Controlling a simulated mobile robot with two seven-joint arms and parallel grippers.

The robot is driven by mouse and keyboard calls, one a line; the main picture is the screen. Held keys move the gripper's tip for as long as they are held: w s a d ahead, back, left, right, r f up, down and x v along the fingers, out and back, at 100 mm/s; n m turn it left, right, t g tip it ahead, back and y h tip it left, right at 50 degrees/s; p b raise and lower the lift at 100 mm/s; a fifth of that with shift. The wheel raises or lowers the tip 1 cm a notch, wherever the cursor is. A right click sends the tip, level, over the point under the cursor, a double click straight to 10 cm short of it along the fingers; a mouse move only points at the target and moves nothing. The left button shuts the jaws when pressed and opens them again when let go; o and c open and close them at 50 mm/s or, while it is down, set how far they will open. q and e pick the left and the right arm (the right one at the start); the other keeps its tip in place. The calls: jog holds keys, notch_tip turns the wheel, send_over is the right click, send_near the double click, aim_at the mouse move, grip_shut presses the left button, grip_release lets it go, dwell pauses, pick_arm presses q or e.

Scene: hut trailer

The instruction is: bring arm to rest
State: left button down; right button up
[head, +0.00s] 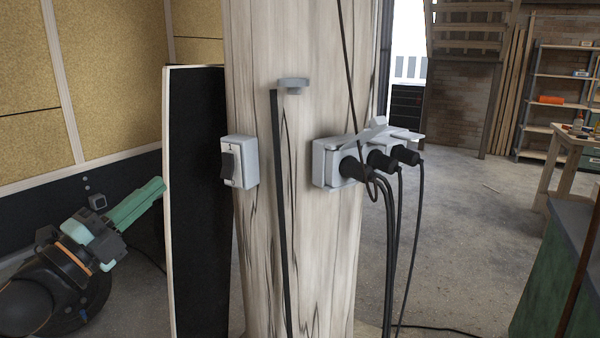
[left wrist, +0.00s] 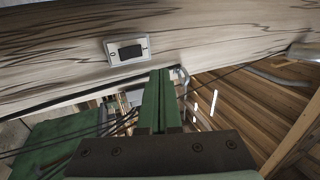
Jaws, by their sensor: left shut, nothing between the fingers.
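My left gripper (head: 150,192) is at the left of the head view, its green fingers pointing up and to the right. Its fingers are together with nothing between them. In the left wrist view the shut green fingers (left wrist: 161,100) show in the middle, with the wooden post (left wrist: 60,50) beyond them. The left gripper is to the left of the post (head: 300,240) and apart from it in the head view. My right gripper is in neither view.
The post carries a light switch (head: 240,162) and a socket block (head: 330,163) with several black plugs and hanging cables. A black panel (head: 197,200) stands between my left gripper and the post. Open concrete floor (head: 460,220) lies at right, with a workbench (head: 560,170) and shelves (head: 555,90) behind.

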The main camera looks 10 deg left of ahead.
pick_arm(q)
notch_tip(320, 180, down, 25)
jog(key=s+n+g+y+p, duration=0.2)
jog(key=n+g+y+p, duration=0.35)
jog(key=n, duration=0.65)
jog(key=s+d+f+n+g+p, duration=0.5)
jog(key=s+d+f+n, duration=0.2)
jog(key=s+d+f, duration=0.8)
jog(key=s+f+h, duration=0.1)
jog(key=s+f, duration=0.1)
jog(key=s, duration=0.1)
jog(key=shift+f+n+g+p, duration=0.3)
jog(key=shift+f+n+g, duration=0.05)
jog(key=shift+f+n, duration=0.05)
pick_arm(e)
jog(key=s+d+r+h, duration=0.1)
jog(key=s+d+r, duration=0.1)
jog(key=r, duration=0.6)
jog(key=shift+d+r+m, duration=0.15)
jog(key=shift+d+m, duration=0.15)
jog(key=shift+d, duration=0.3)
